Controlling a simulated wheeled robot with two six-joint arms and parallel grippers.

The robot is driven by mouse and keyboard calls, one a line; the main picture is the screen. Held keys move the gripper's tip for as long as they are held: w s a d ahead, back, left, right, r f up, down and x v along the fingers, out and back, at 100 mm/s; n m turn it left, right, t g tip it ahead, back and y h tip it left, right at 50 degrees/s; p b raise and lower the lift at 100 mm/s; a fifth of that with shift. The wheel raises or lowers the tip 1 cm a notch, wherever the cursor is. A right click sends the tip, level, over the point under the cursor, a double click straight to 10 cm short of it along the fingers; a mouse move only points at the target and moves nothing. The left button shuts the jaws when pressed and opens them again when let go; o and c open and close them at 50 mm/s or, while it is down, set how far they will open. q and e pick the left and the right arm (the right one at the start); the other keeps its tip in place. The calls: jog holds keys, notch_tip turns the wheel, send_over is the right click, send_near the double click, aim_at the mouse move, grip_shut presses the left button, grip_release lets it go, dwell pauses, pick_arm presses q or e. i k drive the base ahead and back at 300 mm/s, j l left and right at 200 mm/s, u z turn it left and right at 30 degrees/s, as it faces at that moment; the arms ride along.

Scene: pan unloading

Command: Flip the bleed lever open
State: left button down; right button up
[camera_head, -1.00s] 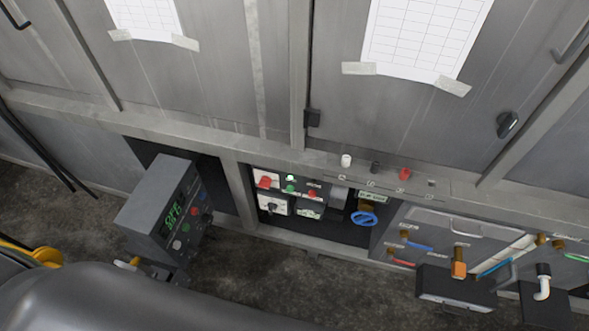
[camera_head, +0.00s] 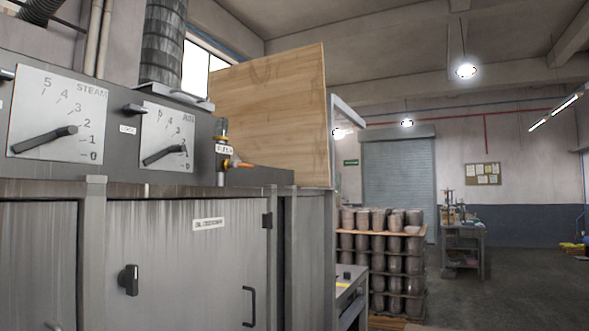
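A brass-and-black valve fitting (camera_head: 222,130) stands at the right end of the dark control panel on top of the grey cabinet. A small white label (camera_head: 224,149) is fixed to it; its lettering is too small to read surely. A small orange lever (camera_head: 242,165) sticks out to the right from the fitting's lower part, roughly level. It looks like the bleed lever, but I cannot tell its open or shut setting. Neither of my grippers is in view.
Below are grey cabinet doors (camera_head: 180,235) with a black knob (camera_head: 129,280) and handle (camera_head: 249,307). A plywood board (camera_head: 270,110) stands behind. Stacked jars (camera_head: 385,262) and open floor lie right.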

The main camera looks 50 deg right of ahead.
aim_at(233, 164)
jog(key=i+l+z, duration=0.1)
jog(key=l+z, duration=0.25)
jog(key=i+l+z, duration=0.1)
jog(key=z, duration=0.3)
jog(key=i+l+z, duration=0.15)
jog(key=l+z, duration=0.2)
